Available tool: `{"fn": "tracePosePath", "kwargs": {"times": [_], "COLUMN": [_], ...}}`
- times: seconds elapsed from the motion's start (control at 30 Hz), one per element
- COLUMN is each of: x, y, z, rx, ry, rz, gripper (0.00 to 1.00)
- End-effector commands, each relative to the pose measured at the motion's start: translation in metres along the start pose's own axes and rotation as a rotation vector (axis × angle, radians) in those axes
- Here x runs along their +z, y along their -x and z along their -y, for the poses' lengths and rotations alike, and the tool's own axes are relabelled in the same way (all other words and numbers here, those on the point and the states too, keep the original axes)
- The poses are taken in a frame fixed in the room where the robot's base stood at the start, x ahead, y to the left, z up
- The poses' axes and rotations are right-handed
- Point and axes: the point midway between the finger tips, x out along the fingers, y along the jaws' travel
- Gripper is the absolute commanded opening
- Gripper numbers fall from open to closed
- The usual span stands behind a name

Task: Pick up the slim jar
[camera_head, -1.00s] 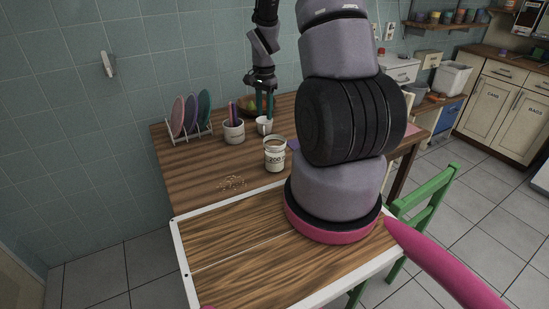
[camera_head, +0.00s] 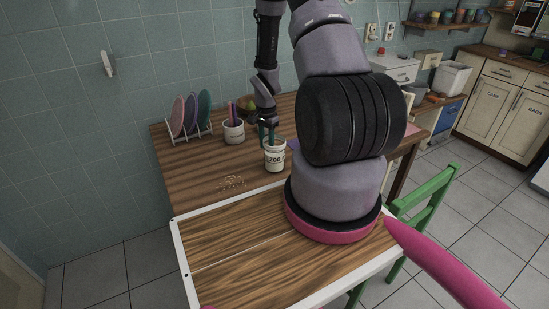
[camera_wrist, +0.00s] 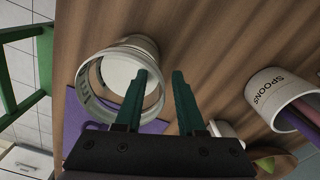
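The jar (camera_head: 274,158), whitish with a dark "200" mark, stands upright on the wooden table. In the wrist view the open, empty-looking jar (camera_wrist: 92,82) is at the left, its round mouth facing the camera. My gripper (camera_head: 267,138) is just above the jar in the head view. In the wrist view my gripper (camera_wrist: 161,76) is open, with two green fingers apart. The left finger overlaps the jar's mouth and the right finger is outside it, so the right part of the rim lies between them. I cannot tell whether the left finger is inside.
A white cup marked "SPOONS" (camera_wrist: 272,98) with utensils stands near the jar; it also shows in the head view (camera_head: 233,134). A rack with plates (camera_head: 190,115) is at the back left. Scattered crumbs (camera_head: 232,182) lie on the table. A purple mat (camera_wrist: 80,112) lies by the jar.

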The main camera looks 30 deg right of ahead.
Motion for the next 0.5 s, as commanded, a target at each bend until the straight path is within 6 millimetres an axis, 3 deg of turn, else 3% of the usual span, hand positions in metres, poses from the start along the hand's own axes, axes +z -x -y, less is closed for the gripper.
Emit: {"fn": "tracePosePath", "kwargs": {"times": [0.27,0.37,0.4,0.5], "x": [-0.0001,-0.0001,-0.0002,-0.0002], "y": [-0.004,-0.0039,-0.0039,-0.0038], "z": [0.0002,0.0003,0.0003,0.0003], "rx": [0.0,0.0,0.0,0.0], "ry": [-0.001,-0.001,-0.001,-0.001], "rz": [0.0,0.0,-0.001,-0.001], "gripper": [0.39,0.04,0.0,0.0]}}
